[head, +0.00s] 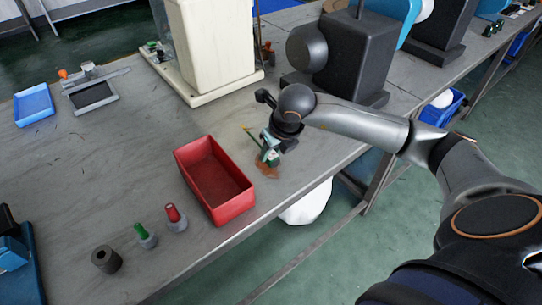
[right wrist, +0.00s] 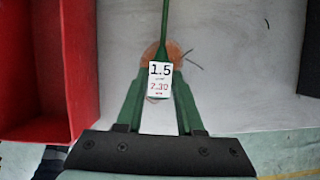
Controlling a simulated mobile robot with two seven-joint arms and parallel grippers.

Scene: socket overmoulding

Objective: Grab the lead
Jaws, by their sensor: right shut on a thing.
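The lead is a thin green cable (right wrist: 165,25) that runs up from between my fingertips in the right wrist view. A white tag (right wrist: 160,78) with "1.5" and red digits shows at the fingertips. In the head view a thin strand of the lead (head: 249,134) sticks out up and left from the gripper. My right gripper (head: 268,156) is low over the table, just right of the red bin, with its green fingers (right wrist: 160,85) closed on the lead. An orange-brown patch (head: 268,170) lies under the fingertips. My left gripper is not in view.
The red bin (head: 181,153) stands close to the left of my right gripper; its wall (right wrist: 85,70) shows in the wrist view. Red-topped (head: 175,215) and green-topped (head: 144,234) pieces and a dark cylinder (head: 106,259) stand near the front edge. Machines stand behind.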

